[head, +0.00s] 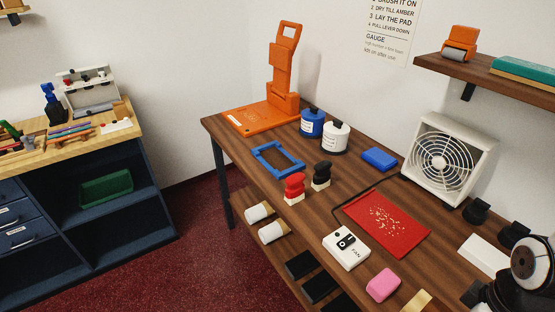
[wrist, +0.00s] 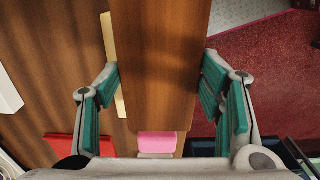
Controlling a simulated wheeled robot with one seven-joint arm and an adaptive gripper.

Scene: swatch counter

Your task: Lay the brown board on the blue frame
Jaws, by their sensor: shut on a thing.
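The brown board (wrist: 162,60) fills the middle of the wrist view, with wood grain much like the counter's. My gripper (wrist: 160,78) has its green-padded fingers on either side of the board and is shut on it. The board reaches out of the top of that view. In the head view I cannot make out the board or the fingers; only part of my arm shows at the lower right. The blue frame (head: 257,161) lies flat and empty on the counter in the head view, in front of the orange press. It is not visible in the wrist view.
An orange press (head: 265,117) stands behind the frame. Blue and white jars (head: 335,137), a red stamp (head: 294,186) and a black stamp (head: 321,174) stand near it. A red tray (head: 388,222), white box (head: 346,248) and pink block (head: 383,285) lie nearer. The counter's front edge drops to red carpet.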

